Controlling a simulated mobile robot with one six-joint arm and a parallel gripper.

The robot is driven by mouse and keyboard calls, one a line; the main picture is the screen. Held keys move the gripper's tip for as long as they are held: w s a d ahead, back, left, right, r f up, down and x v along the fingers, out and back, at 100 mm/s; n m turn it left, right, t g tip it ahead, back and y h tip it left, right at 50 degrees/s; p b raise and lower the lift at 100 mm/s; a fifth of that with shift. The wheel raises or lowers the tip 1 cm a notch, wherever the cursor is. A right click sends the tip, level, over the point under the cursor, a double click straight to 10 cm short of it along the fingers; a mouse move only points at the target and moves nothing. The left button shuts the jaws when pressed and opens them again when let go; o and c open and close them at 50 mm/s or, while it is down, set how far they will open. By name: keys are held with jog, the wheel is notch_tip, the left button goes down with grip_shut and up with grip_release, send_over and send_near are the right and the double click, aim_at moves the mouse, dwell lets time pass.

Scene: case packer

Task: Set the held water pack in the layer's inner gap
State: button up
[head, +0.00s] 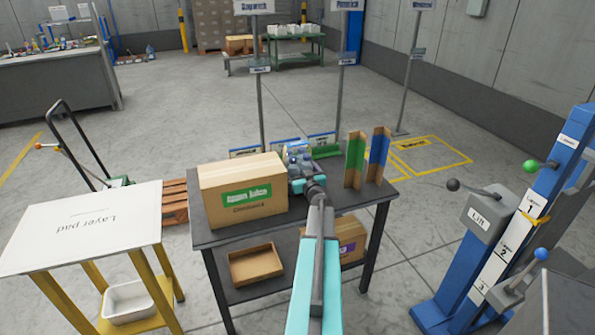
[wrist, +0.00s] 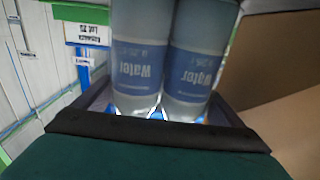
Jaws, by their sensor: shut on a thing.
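The water pack (head: 299,158) is in my gripper (head: 305,184), behind the carton at the back of the dark table. In the wrist view two clear bottles of the water pack (wrist: 165,62) with blue "Water" labels fill the middle, held against the dark jaw edge. The bottles' far ends run out of the frame. Low blue, white and green edged items (head: 322,139) show just behind the table. The layer's inner gap is not clearly visible; the carton, pack and arm cover much of that area.
A cardboard carton (head: 240,193) with a green label stands left of my arm, and brown cardboard (wrist: 285,90) fills the wrist view's right. Green (head: 355,160) and blue (head: 378,155) corner boards stand upright at right. A layer pad table (head: 85,225) is at left.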

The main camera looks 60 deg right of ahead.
jog(key=shift+r, duration=0.15)
notch_tip(320, 180, up, 18)
jog(key=p, duration=0.1)
send_over(297, 143)
jog(key=shift+s, duration=0.1)
dwell(0.7)
dwell(0.8)
